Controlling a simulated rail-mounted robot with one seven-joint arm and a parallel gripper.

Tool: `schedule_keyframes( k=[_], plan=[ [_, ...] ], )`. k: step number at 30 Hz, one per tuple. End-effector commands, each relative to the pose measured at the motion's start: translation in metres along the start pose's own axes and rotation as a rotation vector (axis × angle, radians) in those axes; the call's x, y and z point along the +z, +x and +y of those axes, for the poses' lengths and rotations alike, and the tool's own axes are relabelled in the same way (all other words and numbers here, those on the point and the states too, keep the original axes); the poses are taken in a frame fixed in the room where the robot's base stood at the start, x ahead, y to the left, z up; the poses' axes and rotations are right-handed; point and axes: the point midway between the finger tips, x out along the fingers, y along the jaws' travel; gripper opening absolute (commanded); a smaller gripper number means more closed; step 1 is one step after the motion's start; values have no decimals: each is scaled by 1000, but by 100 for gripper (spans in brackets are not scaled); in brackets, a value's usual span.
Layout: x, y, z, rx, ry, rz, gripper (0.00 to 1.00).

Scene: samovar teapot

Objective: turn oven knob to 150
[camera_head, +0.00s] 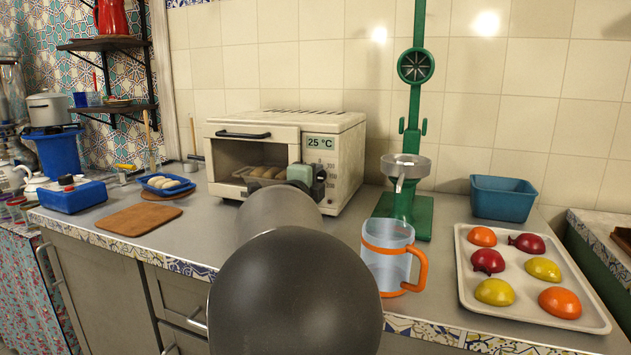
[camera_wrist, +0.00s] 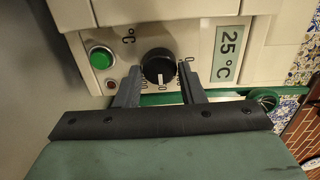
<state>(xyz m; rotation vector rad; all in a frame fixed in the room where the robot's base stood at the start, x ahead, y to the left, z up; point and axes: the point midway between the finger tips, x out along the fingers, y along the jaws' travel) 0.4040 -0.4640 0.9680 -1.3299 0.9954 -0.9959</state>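The white toaster oven (camera_head: 345,155) stands on the counter by the wall, and its display (camera_head: 320,143) reads 25 °C. In the wrist view the black round knob (camera_wrist: 158,66) with a white pointer line is on the front panel, beside the display (camera_wrist: 229,53). My gripper (camera_wrist: 160,86) is open, its two dark fingers apart on either side of the knob's lower edge; I cannot tell whether they touch it. In the head view my gripper (camera_head: 318,182) is at the oven's right front and hides the knob.
A green light button (camera_wrist: 101,58) sits beside the knob. A clear mug with orange handle (camera_head: 388,262), a green juicer (camera_head: 410,205), a tray of fruit halves (camera_head: 590,318) and a blue bin (camera_head: 503,198) stand right of the oven. A wooden board (camera_head: 138,219) lies left.

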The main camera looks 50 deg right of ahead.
Motion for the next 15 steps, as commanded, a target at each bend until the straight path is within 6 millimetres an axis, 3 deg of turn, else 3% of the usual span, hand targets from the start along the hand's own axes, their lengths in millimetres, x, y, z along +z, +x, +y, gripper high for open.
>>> schedule_keyframes(
  k=[2,10,15],
  plan=[
    [0,0,0,0,-1,-1,54],
    [0,0,0,0,-1,0,54],
    [0,-15,-2,0,0,-1,54]
  ],
)
